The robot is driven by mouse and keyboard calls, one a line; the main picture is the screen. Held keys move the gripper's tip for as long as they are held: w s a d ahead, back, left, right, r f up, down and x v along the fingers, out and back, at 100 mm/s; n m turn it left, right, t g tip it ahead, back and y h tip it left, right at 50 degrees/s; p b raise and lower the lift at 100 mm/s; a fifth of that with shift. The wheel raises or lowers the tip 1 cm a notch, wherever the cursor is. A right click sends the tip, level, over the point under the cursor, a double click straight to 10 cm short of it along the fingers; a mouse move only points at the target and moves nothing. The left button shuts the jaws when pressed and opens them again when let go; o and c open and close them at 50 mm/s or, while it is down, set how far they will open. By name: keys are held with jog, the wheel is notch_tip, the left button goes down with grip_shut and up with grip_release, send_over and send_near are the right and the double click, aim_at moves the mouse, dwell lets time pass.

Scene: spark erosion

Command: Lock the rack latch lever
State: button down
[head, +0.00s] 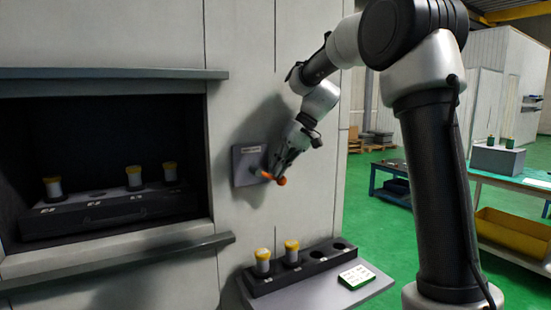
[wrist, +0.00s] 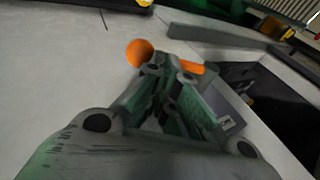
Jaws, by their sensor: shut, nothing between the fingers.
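The rack latch lever shows as an orange bar with a round knob (head: 282,181), mounted at a grey plate (head: 240,178) on the pale machine wall. My gripper (head: 277,171) is at the lever, in front of the plate's right side. In the wrist view, the orange knob (wrist: 139,52) lies left of my fingertips (wrist: 168,68) and another orange part shows to their right. The fingers are shut with nothing between them and hide the lever's middle. I cannot tell whether they touch it. The grey plate (wrist: 222,100) is partly hidden behind a finger.
A dark recess at left holds a rack (head: 110,214) with several yellow-capped cylinders. Below my gripper, a shelf (head: 318,294) carries a black rack (head: 305,268) with two capped cylinders and a small labelled green-edged block (head: 356,276). A ledge (head: 120,251) juts out under the recess.

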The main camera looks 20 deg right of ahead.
notch_tip(320, 180, down, 2)
jog(key=y, duration=0.3)
jog(key=shift+f+m+y, duration=0.25)
jog(key=shift+m+y, duration=0.05)
jog(key=shift+s+a+f+m+g+y, duration=0.2)
jog(key=shift+a+f+g+y, duration=0.1)
jog(key=shift+a+f+y, duration=0.65)
jog(key=shift+s+a+f+m+g+y, duration=0.1)
jog(key=shift+s+a+f+g+y, duration=0.15)
jog(key=shift+a+f+y, duration=0.65)
jog(key=shift+d+f+y, duration=0.1)
jog(key=shift+d+y, duration=0.05)
jog(key=shift+y, duration=0.2)
